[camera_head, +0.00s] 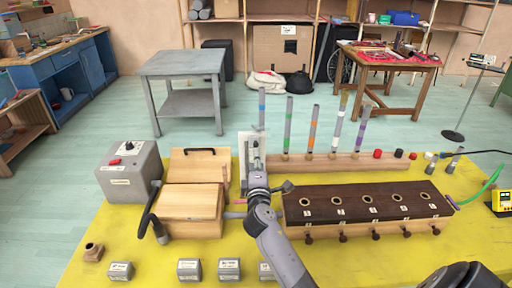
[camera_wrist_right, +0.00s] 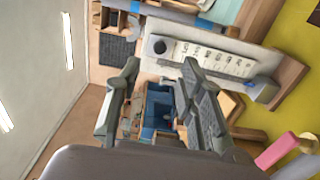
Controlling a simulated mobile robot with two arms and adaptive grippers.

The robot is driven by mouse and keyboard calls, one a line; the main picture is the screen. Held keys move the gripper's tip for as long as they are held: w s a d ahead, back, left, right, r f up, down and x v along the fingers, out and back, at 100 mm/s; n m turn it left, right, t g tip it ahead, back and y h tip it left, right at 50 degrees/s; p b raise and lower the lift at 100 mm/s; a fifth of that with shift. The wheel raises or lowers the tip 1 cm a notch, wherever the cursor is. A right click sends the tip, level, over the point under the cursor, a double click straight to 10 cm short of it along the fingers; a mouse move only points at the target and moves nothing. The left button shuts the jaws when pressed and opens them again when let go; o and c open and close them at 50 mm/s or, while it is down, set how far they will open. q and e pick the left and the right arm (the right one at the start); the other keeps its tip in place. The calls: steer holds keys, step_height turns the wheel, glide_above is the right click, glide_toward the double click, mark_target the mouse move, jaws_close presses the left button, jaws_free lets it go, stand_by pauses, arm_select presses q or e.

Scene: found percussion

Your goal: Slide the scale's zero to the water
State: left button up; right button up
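The scale looks to be the upright white panel (camera_head: 243,150) behind the wooden box; the right wrist view shows it close up as a white board with printed labels (camera_wrist_right: 225,58). I cannot make out the zero mark or a water level. My right gripper (camera_head: 256,165) is at the panel, partly covering it in the head view. In the wrist view its fingers (camera_wrist_right: 160,70) are apart with nothing visibly held; contact with the scale is unclear. My left gripper is not in view.
A wooden box (camera_head: 190,203) and a grey box (camera_head: 133,172) stand left on the yellow table (camera_head: 90,262). A dark-topped box with holes (camera_head: 368,198) is right. Several banded tubes (camera_head: 312,128) stand behind. Small grey blocks (camera_head: 189,269) line the front.

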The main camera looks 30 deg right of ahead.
mark_target(256, 146)
steer(key=x, duration=0.7)
steer(key=shift+w+d, duration=0.15)
steer(key=shift+w, duration=0.1)
steer(key=shift+c, duration=0.6)
jaws_close()
